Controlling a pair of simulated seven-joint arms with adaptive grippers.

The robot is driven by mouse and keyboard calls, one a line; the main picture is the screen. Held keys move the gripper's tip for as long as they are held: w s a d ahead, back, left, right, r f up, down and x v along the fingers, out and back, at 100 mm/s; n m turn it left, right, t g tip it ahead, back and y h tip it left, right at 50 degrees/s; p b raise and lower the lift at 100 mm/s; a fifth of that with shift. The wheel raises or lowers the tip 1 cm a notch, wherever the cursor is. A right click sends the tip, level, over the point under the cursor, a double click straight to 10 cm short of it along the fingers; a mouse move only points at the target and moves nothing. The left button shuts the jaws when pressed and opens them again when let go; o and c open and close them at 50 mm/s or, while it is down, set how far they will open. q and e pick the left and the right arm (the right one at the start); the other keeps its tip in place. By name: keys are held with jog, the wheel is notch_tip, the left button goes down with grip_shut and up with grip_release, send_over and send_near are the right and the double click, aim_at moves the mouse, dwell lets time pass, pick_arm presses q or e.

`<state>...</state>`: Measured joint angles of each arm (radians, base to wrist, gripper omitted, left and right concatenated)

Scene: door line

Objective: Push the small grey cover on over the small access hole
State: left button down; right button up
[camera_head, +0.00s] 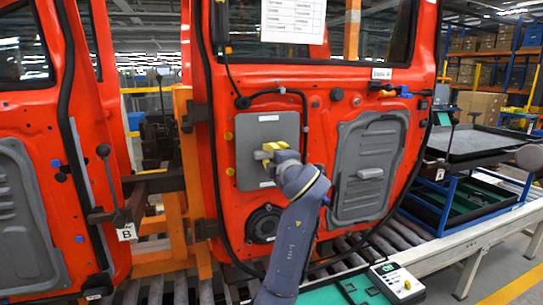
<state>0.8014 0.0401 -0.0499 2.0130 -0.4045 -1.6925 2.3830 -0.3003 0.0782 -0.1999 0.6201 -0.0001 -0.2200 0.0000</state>
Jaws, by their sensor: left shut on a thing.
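The small grey cover (254,134), a flat square plate, is against or just in front of the red door (226,214), left of its middle. The small access hole does not show; the cover hides that area. I cannot tell whether the cover sits flush or stands off slightly. My left gripper (267,153) is at the middle of the cover, shut on it by a part that the fingers and wrist mostly hide. My right gripper is not in view.
A larger grey cover (369,165) sits on the door's right side. A round speaker (263,225) is below the small cover. Another red door (24,220) stands at left. A handheld device marked OK (397,282) lies at the bottom. A bench with a dark tray (479,142) stands at right.

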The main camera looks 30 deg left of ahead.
pick_arm(q)
jog(key=shift+w+a, duration=0.3)
jog(key=shift+a, duration=0.05)
dwell(0.4)
dwell(0.3)
jog(key=c, duration=1.3)
grip_release()
jog(key=shift+o, duration=0.2)
